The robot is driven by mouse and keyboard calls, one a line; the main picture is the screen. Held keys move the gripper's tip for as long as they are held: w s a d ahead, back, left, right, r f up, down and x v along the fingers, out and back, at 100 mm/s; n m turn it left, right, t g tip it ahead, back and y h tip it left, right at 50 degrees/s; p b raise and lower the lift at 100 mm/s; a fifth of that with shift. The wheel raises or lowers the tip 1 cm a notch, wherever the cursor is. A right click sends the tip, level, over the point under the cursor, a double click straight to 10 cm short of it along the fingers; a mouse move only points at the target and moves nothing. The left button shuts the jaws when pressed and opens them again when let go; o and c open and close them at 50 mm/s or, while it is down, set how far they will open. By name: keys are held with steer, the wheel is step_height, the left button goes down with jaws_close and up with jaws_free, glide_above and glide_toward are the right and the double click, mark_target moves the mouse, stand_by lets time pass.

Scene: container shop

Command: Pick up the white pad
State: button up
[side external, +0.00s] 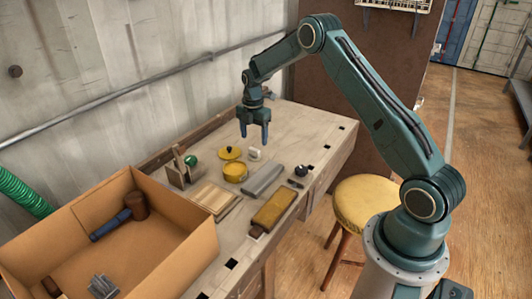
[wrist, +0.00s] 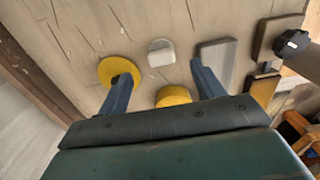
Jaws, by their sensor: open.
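The white pad (side external: 254,154) is a small pale block lying on the wooden workbench. In the wrist view the white pad (wrist: 161,52) has a rounded edge and lies ahead of the fingers, between a yellow disc and a grey block. My gripper (side external: 254,139) is open and empty, with its fingers pointing down above the bench. In the wrist view my gripper (wrist: 160,72) has its two fingers spread apart. The pad is apart from both fingers.
The yellow lid (side external: 230,153), yellow tin (side external: 235,172), grey block (side external: 263,180) and yellow-brown block (side external: 273,210) lie near the pad. A dark knob (side external: 301,171) sits near the bench edge. An open cardboard box (side external: 180,247) stands at the left. The bench's far end is clear.

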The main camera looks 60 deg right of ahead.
mark_target(254, 149)
steer(key=shift+f, duration=0.6)
steer(key=shift+s+a+f, duration=0.1)
steer(key=shift+f, duration=2.45)
steer(key=shift+c, duration=0.2)
steer(key=c, duration=1.1)
steer(key=shift+r, duration=0.1)
step_height(254, 149, up, 20)
steer(key=shift+f, duration=0.1)
